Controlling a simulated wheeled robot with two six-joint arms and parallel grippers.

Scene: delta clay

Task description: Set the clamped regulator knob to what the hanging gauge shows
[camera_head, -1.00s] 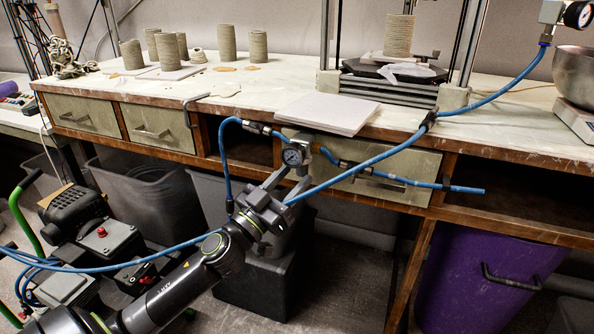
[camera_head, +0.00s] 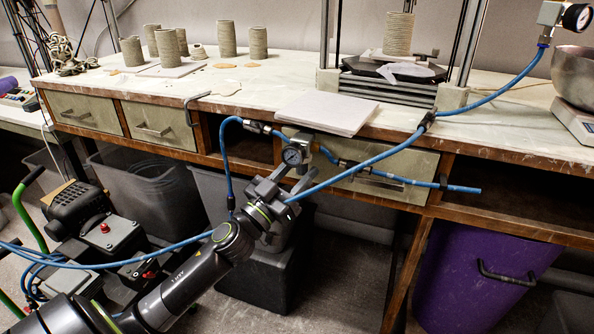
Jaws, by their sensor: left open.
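My right gripper is not in view.
The blue hose (camera_head: 365,164) crosses the bench front and runs past my left gripper. A board (camera_head: 325,112) lies at the bench edge. Clay cylinders (camera_head: 228,40) stand at the back left. Bins, including a purple one (camera_head: 475,270), stand below. A metal bowl (camera_head: 575,75) is at the right.

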